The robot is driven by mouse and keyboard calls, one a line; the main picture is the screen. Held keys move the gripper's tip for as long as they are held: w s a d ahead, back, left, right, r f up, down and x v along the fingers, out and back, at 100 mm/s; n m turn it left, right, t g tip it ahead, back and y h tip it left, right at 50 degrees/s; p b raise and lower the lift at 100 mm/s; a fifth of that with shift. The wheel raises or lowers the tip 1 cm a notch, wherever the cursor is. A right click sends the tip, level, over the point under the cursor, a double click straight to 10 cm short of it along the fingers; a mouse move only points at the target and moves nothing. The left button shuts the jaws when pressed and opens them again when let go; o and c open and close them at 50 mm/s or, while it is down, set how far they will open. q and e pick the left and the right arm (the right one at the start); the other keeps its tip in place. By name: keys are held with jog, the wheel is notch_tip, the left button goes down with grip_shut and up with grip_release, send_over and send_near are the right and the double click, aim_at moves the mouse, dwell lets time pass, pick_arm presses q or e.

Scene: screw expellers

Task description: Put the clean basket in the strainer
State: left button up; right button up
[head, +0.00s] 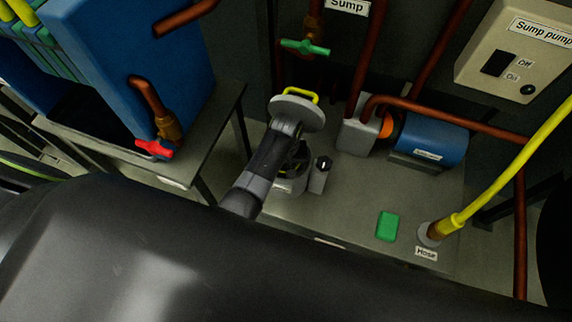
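The strainer (291,186) is a grey round housing on the low grey platform, partly hidden by my arm. Its dark opening shows a little yellow inside; I cannot tell whether that is a basket. A grey round lid (305,112) with a yellow handle is raised above and behind the opening. My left arm reaches over the strainer from the lower left, its end (284,128) in front of the lid. Its fingertips are not distinguishable, so I cannot tell whether they hold anything. No clean basket can be clearly made out. My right gripper is not in view.
A black knob box (321,174) stands right of the strainer. A blue pump (428,141), a green block (388,226) and a yellow hose (500,184) are farther right. A blue tank (130,60) with a red valve (154,149) stands left. Copper pipes run behind.

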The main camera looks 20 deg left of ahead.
pick_arm(q)
jog(key=o, duration=0.8)
jog(key=shift+f, duration=0.15)
notch_tip(320, 180, up, 12)
jog(key=p, duration=0.3)
jog(key=shift+r, duration=0.2)
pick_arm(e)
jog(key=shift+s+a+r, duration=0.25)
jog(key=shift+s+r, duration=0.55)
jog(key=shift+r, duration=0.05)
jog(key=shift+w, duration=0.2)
pick_arm(q)
jog(key=shift+s+f, duration=0.1)
